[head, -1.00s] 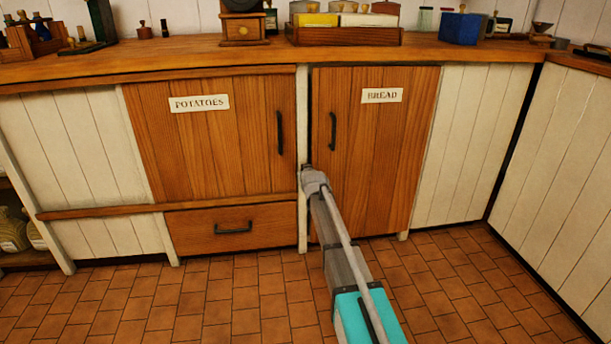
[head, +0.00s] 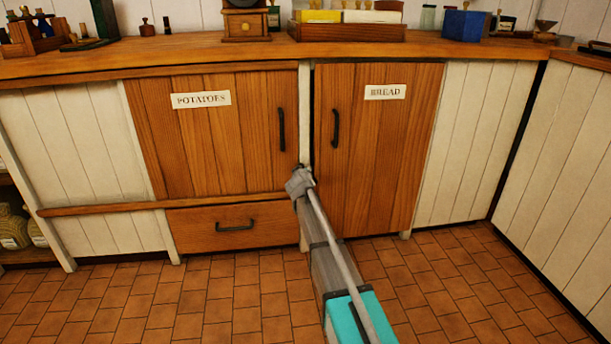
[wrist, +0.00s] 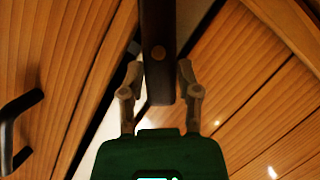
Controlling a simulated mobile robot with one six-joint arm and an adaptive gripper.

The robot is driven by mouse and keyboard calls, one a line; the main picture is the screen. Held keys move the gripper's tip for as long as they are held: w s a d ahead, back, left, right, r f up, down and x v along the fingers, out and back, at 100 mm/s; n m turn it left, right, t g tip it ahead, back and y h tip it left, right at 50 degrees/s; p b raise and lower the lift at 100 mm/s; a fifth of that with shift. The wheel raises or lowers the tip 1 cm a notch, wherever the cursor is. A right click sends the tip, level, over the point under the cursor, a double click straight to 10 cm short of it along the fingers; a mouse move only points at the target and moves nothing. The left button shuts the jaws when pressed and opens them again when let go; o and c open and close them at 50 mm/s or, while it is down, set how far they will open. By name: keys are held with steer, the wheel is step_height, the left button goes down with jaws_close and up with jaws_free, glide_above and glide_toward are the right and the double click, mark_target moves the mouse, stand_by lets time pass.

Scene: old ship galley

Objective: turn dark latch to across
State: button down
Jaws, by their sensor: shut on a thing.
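The dark latch (wrist: 160,70), a dark bar with a round brass-coloured pivot, is in the middle of the wrist view. It lies at a slant to the pale post (wrist: 101,150) between the two doors. My gripper (wrist: 160,85) is shut on the latch, with one finger on each side near its lower end. In the head view my gripper (head: 299,180) is at the post, between the potatoes door (head: 210,140) and the bread door (head: 375,150). There my gripper hides most or all of the latch.
Black upright handles stand out on the potatoes door (head: 282,130) and the bread door (head: 335,128), on either side of the post. A drawer (head: 190,231) is at lower left. The counter (head: 200,55) runs above. The tiled floor (head: 150,305) in front is clear.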

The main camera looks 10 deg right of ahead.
steer(key=shift+a+f+n+h+b, duration=0.15)
steer(key=shift+n+h+b, duration=0.25)
steer(key=shift+n, duration=0.2)
steer(key=shift+c, duration=1.6)
jaws_free()
steer(key=shift+m+p, duration=0.3)
steer(key=shift+p, duration=0.05)
